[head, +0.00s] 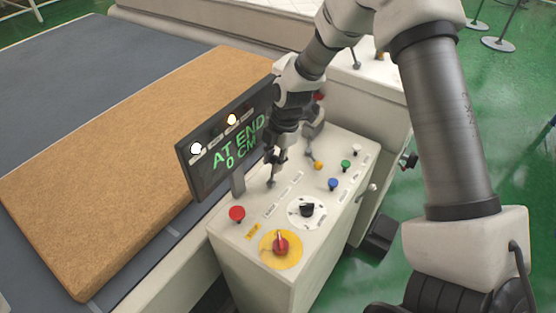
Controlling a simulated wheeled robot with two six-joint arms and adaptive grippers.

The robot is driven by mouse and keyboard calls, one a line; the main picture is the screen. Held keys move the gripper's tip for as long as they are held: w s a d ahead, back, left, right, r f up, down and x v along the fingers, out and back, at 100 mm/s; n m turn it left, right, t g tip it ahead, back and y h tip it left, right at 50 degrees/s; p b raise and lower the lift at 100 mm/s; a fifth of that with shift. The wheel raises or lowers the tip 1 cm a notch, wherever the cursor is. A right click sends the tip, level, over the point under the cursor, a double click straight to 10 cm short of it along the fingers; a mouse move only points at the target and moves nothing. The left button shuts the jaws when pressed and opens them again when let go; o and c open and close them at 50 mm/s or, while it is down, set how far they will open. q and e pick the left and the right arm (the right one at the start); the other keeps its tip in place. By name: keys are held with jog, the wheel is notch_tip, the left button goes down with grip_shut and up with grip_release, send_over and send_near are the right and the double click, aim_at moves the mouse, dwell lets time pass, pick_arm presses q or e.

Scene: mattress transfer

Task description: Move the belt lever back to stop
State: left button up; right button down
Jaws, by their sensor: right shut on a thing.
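The control box (222,232) stands beside the conveyor, with a row of labels along its top. The belt lever (271,182) is a thin stick at the box's far left, near the display post; its upper part is hidden by my gripper. My right gripper (275,160) reaches down from above and is shut on the lever. The display (226,157) reads "AT END 0 CM" in green, with a white lamp and an orange lamp lit above the text. My left gripper is not in view.
A brown mattress (120,170) lies on the dark belt (75,65) at left. The box also bears a red button (237,213), a black knob (307,209), a red switch on a yellow disc (281,245), and blue (333,184), green and white buttons at right.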

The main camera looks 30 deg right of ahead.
jog(key=shift+s+a+b, duration=0.35)
jog(key=shift+a, duration=0.35)
jog(key=c, duration=0.9)
grip_release()
jog(key=shift+a, duration=0.1)
jog(key=shift+r, duration=0.1)
notch_tip(320, 180, up, 12)
jog(key=s+d, duration=0.1)
jog(key=d, duration=0.1)
